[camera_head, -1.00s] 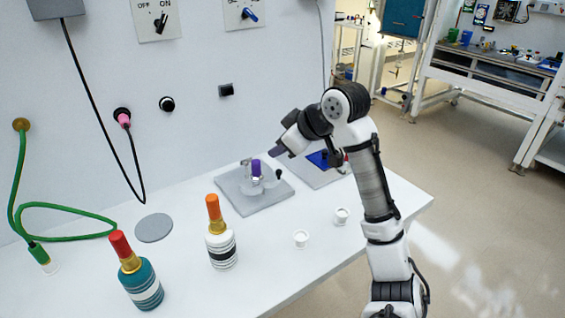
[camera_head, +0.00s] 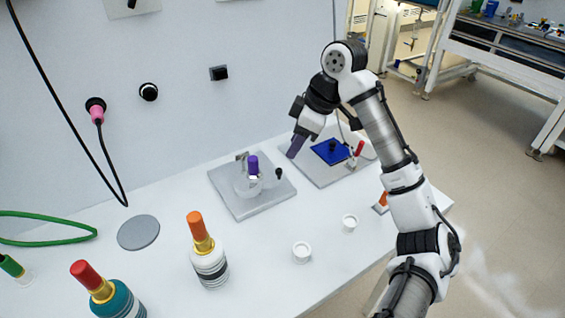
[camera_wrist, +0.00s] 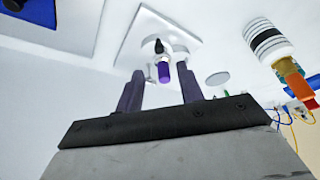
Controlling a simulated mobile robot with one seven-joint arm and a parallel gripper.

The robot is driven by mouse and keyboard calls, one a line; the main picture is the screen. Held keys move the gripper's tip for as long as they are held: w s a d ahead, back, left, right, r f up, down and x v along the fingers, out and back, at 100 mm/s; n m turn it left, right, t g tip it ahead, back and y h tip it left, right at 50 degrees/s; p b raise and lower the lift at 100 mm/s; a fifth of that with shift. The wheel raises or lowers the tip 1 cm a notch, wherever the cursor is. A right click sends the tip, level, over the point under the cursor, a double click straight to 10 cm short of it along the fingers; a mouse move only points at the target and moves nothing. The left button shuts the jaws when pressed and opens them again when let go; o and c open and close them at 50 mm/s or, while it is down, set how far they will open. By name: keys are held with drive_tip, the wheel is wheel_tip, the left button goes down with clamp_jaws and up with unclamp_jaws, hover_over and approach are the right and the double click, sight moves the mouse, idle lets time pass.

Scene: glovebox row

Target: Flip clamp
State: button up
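The clamp with its purple handle (camera_head: 253,165) stands upright on a grey square plate (camera_head: 229,203), next to a white round part (camera_head: 243,187) and a small black knob (camera_head: 278,173). In the wrist view the purple handle (camera_wrist: 164,74) appears between my fingertips, but farther off. My gripper (camera_head: 294,149) is to the right of and behind the clamp, above the table and pointing down. It also shows in the wrist view (camera_wrist: 160,71), with its two dark purple fingers apart and nothing between them.
A second grey plate with a blue pad (camera_head: 325,151) and a red-handled part (camera_head: 359,148) lies to the right. An orange-capped bottle (camera_head: 209,262) and a red-capped bottle (camera_head: 112,300) stand in front.

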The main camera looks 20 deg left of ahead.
sight(280, 169)
drive_tip(key=x, duration=0.8)
drive_tip(key=shift+a+f+p, duration=0.2)
drive_tip(key=shift+f+p, duration=0.05)
drive_tip(key=shift+p, duration=0.15)
drive_tip(key=shift+c, duration=0.5)
drive_tip(key=shift+w, duration=0.1)
clamp_jaws()
